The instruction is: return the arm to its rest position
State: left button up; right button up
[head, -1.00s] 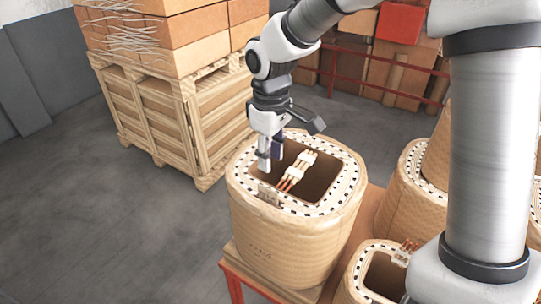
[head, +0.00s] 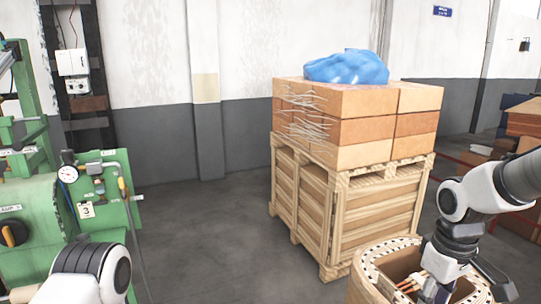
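My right arm comes in from the right edge, and its gripper (head: 446,293) hangs over the coil at the lower right. Its two fingers look apart, with nothing visible between them, though the bottom edge cuts close to the tips. The tan coil (head: 362,288) has a dotted pale rim and copper leads (head: 412,281) beside the gripper. I cannot tell whether the fingers touch the coil. A white and dark link of my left arm shows at the bottom left; my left gripper is out of view.
A wooden crate (head: 310,205) with cartons (head: 345,128) and a blue wrapped bundle (head: 347,67) stands behind the coil. A green machine (head: 110,208) with a gauge stands at the left. The grey floor between machine and crate is clear.

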jog(key=s+f+g+b, duration=0.3)
jog(key=f+g, duration=0.1)
jog(key=f, duration=1)
jog(key=s+a+f+m+g+b, duration=0.15)
jog(key=s+f+b, duration=0.25)
jog(key=s+f, duration=1)
jog(key=s+a+f+m+t+b, duration=0.1)
jog(key=s+a+f+b, duration=0.2)
jog(key=s+f, duration=1.1)
jog(key=w+f+m+t, duration=0.2)
jog(key=w+f+t, duration=0.2)
jog(key=w, duration=0.7)
jog(key=shift+d+f, duration=0.15)
jog(key=shift+f, duration=0.25)
